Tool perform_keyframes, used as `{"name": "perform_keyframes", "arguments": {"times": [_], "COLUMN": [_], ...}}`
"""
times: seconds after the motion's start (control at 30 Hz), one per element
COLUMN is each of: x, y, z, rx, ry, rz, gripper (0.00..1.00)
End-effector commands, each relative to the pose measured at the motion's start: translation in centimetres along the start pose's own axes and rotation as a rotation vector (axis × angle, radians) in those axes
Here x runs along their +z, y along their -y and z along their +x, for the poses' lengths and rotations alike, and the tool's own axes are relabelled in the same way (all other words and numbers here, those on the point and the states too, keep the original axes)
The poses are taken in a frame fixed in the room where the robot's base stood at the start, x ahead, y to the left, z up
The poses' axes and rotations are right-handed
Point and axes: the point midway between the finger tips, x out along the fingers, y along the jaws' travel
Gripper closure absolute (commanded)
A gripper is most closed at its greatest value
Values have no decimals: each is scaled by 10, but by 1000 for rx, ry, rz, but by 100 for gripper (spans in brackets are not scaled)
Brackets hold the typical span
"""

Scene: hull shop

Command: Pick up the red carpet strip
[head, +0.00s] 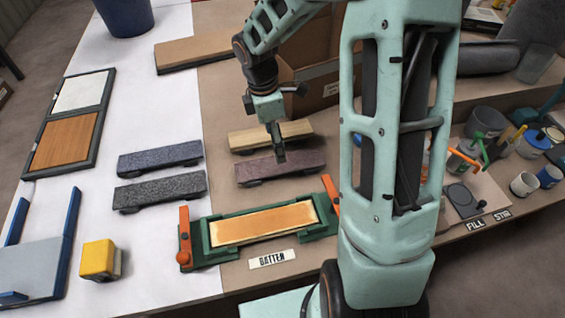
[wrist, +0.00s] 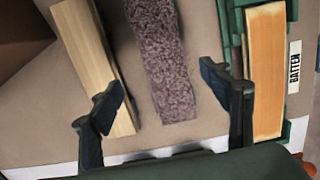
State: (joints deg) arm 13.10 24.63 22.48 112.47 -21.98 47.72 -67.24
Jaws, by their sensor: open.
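The red carpet strip (head: 281,168) is a dull reddish-purple, speckled bar lying on the brown part of the bench in the head view. It also shows in the wrist view (wrist: 157,50), running from the top edge down to between the fingers. My gripper (head: 279,156) is over the strip near its middle in the head view. In the wrist view my gripper (wrist: 165,103) is open and empty, with one finger on each side of the strip's line. The gap in height between fingers and strip is hard to tell.
A pale wood strip (head: 270,135) lies just behind the red one. A green fixture (head: 208,234) labelled BATTEN holds an orange-brown wood piece (head: 264,222) in front. Two dark carpet strips (head: 160,157) (head: 160,190) lie left on white. A cardboard box (head: 312,88) stands behind.

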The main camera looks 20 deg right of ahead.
Motion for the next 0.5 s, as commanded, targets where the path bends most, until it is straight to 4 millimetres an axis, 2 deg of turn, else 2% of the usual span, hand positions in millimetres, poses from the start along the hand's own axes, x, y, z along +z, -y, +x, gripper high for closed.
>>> {"name": "perform_keyframes", "arguments": {"times": [0.03,0.27,0.5], "x": [0,0,-1], "y": [1,2,6], "z": [9,27,62], "rx": [-4,-1,-2], "ry": [0,-1,-1], "rz": [0,1,2], "gripper": [29,29,29]}}
